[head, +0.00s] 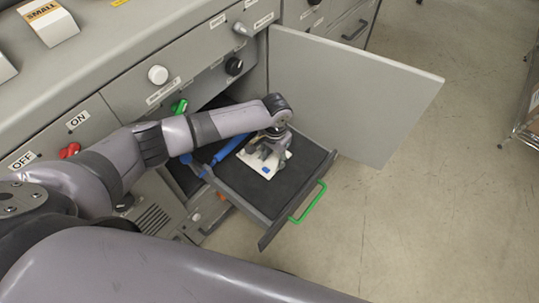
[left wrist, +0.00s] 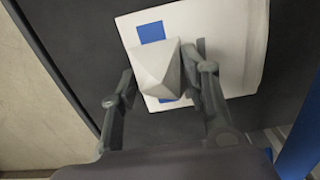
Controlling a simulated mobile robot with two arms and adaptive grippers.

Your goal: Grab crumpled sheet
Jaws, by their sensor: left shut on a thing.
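The crumpled sheet (head: 268,171) is white with blue patches and lies on the dark bed of the pulled-out drawer (head: 238,187). In the left wrist view the sheet (left wrist: 232,40) shows a raised, folded peak between the fingers. My left gripper (head: 268,150) reaches down over the sheet from the left. In the left wrist view the fingers of my left gripper (left wrist: 160,85) are shut on that peak. The rest of the sheet spreads flat on the bed, partly hidden by the gripper. My right gripper is not in view.
A blue bar (head: 232,143) lies behind the sheet in the drawer. The drawer has a green handle (head: 308,203) at its front. An open grey door (head: 350,90) stands close behind and right of the drawer. The floor (head: 430,220) to the right is clear.

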